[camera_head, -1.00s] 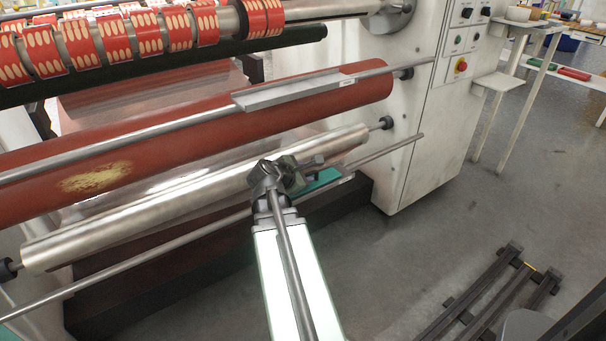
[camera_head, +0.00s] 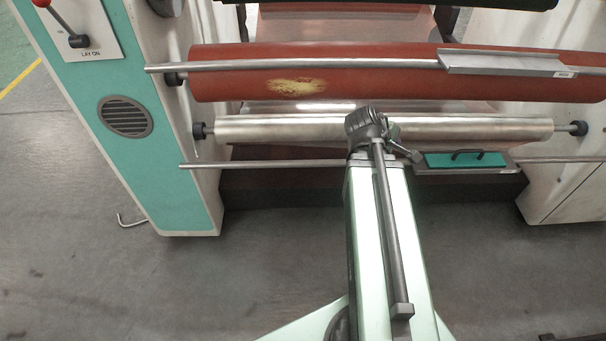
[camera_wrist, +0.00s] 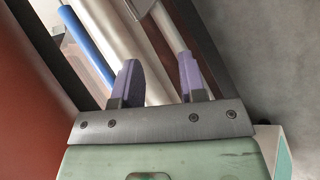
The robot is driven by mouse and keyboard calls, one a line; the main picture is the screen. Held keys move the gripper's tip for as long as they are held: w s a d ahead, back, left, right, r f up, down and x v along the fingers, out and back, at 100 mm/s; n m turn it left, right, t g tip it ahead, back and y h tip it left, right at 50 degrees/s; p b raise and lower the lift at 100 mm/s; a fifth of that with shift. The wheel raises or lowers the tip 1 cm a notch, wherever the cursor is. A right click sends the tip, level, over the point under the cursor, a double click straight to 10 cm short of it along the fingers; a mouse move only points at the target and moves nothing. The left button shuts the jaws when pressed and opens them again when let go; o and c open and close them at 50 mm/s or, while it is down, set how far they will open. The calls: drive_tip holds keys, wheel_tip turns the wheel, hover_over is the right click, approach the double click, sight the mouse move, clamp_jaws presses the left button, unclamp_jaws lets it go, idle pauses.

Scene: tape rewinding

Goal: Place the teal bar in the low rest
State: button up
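The teal bar (camera_head: 480,159), with a dark handle on top, lies in a grey rest (camera_head: 465,170) on the lowest rod, right of my arm in the head view. It looks level there; its exact contact with the rest is unclear. A second grey rest (camera_head: 500,62) on the upper rod, in front of the red roller, looks empty. My gripper (camera_wrist: 160,75) is open in the wrist view, its two purple-padded fingers apart with nothing held. The teal bar is not recognisable in that view. In the head view my arm hides most of the gripper.
A red roller (camera_head: 360,82) with a yellow patch and a silver roller (camera_head: 290,130) span the machine. The left post (camera_head: 125,115) has a vent and a lever. A bent metal hook (camera_head: 133,222) lies by its foot. The floor (camera_head: 90,280) at front left is clear.

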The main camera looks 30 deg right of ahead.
drive_tip(key=w+a+f+m+y, duration=0.2)
drive_tip(key=a+m+y, duration=0.1)
drive_tip(key=a, duration=1.2)
drive_tip(key=w+a+f+m+y, duration=0.1)
drive_tip(key=a+y, duration=0.4)
drive_tip(key=a, duration=1)
drive_tip(key=shift+w+a+f+m+g, duration=0.4)
drive_tip(key=shift+f+m, duration=0.25)
drive_tip(key=shift+m, duration=0.25)
